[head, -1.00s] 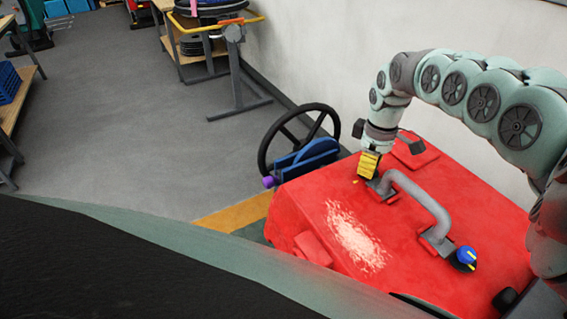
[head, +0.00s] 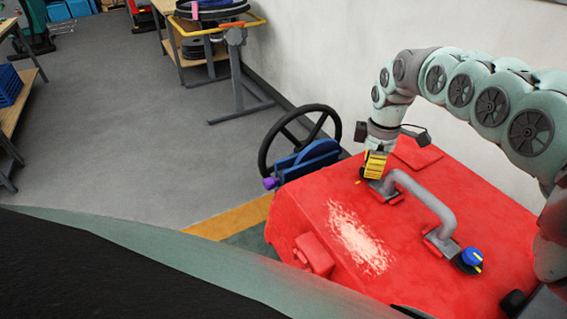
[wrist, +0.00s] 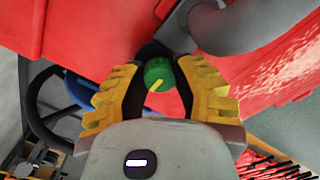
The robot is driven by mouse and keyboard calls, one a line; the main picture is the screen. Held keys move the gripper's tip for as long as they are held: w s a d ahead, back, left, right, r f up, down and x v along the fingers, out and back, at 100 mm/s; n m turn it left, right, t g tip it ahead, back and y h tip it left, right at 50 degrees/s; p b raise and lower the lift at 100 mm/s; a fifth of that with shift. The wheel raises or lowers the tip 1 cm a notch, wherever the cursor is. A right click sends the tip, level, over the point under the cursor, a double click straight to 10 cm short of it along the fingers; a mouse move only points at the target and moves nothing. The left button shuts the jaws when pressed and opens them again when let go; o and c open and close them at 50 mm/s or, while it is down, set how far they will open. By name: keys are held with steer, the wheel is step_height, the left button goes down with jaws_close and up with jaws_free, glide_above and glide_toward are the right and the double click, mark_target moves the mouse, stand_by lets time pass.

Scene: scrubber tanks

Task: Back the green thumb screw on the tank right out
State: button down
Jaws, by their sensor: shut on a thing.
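The green thumb screw (wrist: 158,73) with a yellow mark sits between the two fingers of my gripper (wrist: 160,88) in the wrist view. My gripper is shut on it, with dark pads on either side. The screw is hidden behind the fingers there. I cannot tell whether the screw is still in its hole.
A grey bent handle (head: 431,200) rises from the tank close to my gripper. A blue knob (head: 471,257) with a yellow mark sits by its other end. A black steering wheel (head: 298,140) stands left of the tank. A pale wall runs behind.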

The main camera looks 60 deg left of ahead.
steer(key=c, duration=0.6)
jaws_free()
steer(key=shift+c, duration=0.2)
step_height(320, 180, up, 12)
stand_by(0.4)
